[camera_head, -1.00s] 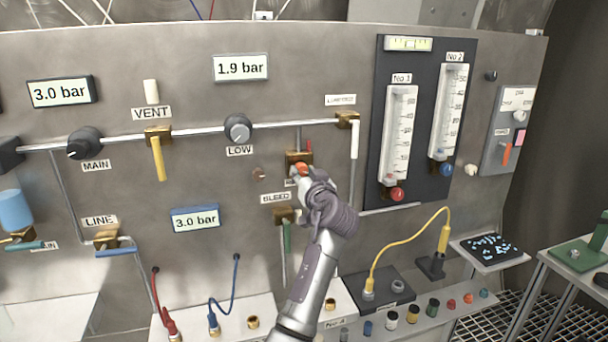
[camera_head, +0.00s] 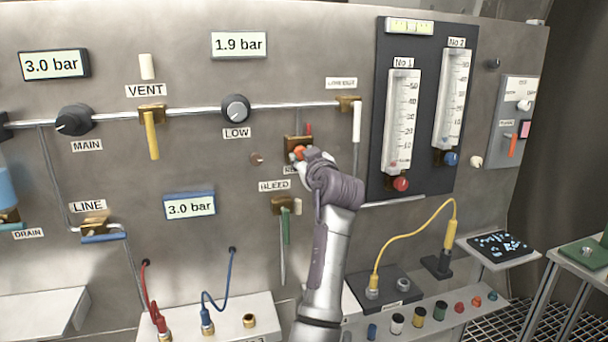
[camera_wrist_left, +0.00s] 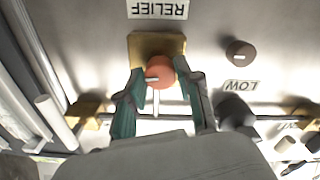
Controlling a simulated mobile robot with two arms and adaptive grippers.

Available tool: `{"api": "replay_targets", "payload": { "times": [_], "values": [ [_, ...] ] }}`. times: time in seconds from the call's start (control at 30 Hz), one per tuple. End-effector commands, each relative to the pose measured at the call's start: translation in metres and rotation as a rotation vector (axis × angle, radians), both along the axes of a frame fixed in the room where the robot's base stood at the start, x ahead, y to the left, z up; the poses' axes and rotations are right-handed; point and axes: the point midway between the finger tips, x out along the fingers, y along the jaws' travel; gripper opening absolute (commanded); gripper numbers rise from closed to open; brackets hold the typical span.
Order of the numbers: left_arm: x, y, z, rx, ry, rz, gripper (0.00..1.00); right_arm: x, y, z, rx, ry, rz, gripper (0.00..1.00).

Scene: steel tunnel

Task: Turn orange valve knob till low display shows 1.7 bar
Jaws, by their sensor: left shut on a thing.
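The orange valve knob (camera_head: 298,152) sits on a brass block on the steel panel. It also shows in the left wrist view (camera_wrist_left: 161,70), beside an upside-down RELIEF label (camera_wrist_left: 158,8). My left gripper (camera_head: 304,156) is shut on this knob, with a green finger (camera_wrist_left: 126,105) on each side of it. The gripper partly hides the knob and its label in the head view. The low display (camera_head: 239,44), above the LOW knob (camera_head: 236,108), reads 1.9 bar. My right gripper is not in view.
A BLEED valve with a green handle (camera_head: 285,224) hangs just below my left gripper. A white lever (camera_head: 356,122) is close on the right. Two other displays (camera_head: 54,64) and (camera_head: 190,206) read 3.0 bar. Flow tubes (camera_head: 401,120) stand farther right.

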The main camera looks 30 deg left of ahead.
Motion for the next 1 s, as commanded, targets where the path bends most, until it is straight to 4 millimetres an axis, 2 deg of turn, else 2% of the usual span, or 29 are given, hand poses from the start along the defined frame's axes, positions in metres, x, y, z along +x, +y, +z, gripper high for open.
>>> {"api": "replay_targets", "payload": {
  "times": [0.03,0.3,0.97,1.0],
  "values": [
    [0.000,-0.001,-0.006,-0.023,-0.026,-0.001,0.00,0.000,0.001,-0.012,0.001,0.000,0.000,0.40],
    [0.001,-0.001,-0.003,-0.118,-0.136,-0.001,0.00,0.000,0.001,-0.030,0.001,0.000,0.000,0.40],
    [0.000,0.000,0.000,-0.161,-0.185,0.000,0.00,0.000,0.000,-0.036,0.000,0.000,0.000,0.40],
    [0.000,0.000,0.000,-0.161,-0.185,0.000,0.38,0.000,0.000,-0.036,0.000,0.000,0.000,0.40]
  ]
}}
